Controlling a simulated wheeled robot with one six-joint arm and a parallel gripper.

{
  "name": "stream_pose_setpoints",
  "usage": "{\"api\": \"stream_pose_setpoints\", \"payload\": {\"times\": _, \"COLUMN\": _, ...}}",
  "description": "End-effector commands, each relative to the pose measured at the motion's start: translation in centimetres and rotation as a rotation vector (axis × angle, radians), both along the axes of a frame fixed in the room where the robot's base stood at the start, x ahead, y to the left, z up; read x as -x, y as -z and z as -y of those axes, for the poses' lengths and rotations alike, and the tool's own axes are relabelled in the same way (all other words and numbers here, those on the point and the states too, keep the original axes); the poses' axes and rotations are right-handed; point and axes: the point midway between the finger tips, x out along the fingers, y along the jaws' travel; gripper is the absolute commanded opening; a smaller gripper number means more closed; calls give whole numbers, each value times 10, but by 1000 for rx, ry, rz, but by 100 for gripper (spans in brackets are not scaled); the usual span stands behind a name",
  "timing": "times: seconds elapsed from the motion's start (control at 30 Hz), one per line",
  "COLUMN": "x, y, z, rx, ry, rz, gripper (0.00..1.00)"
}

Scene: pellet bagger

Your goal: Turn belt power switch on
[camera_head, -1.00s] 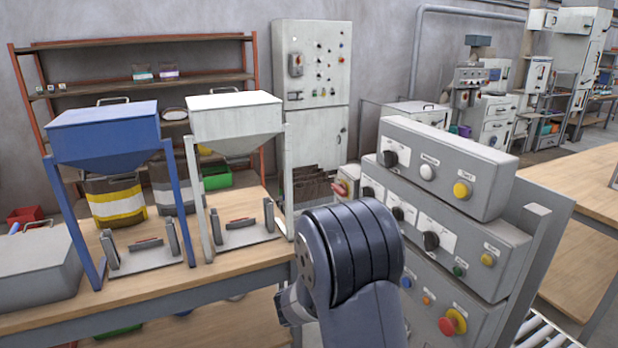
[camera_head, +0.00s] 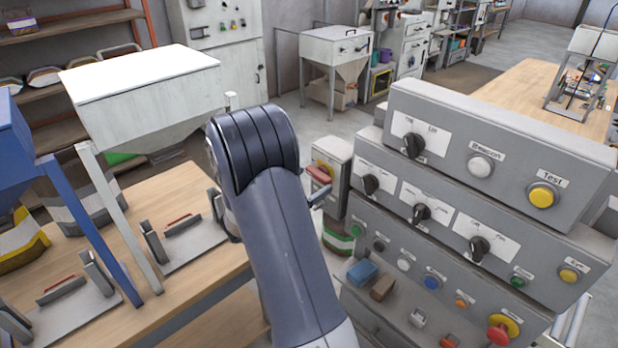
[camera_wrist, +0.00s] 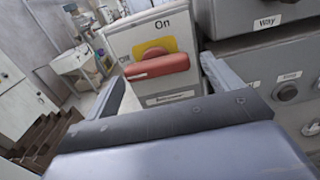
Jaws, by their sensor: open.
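A grey switch box (camera_head: 333,180) with a red rotary handle (camera_head: 318,174) stands at the left end of the control panel. In the wrist view the red handle (camera_wrist: 158,68) lies nearly level on a yellow plate (camera_wrist: 153,48), its left end by the "Off" label (camera_wrist: 135,56). The "On" label (camera_wrist: 161,27) is above it. The label below the handle is too blurred to read. My gripper (camera_wrist: 164,75) is open, with one finger on each side of the handle and nothing held. Contact cannot be told.
The stacked control panel (camera_head: 470,190) with several knobs and buttons is close on the right, including a red mushroom button (camera_head: 501,330). A white hopper (camera_head: 140,85) and a wooden table (camera_head: 195,265) are on the left. Open floor (camera_head: 300,118) shows behind.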

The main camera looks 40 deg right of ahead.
Motion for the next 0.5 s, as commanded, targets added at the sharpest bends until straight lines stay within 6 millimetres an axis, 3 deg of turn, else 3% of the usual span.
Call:
{"api": "stream_pose_setpoints", "payload": {"times": 0.3, "x": -2, "y": -2, "z": 7, "rx": 3, "ry": 1, "rz": 9, "gripper": 98}}
{"api": "stream_pose_setpoints", "payload": {"times": 0.5, "x": -2, "y": -2, "z": 6, "rx": 2, "ry": 1, "rz": 7, "gripper": 83}}
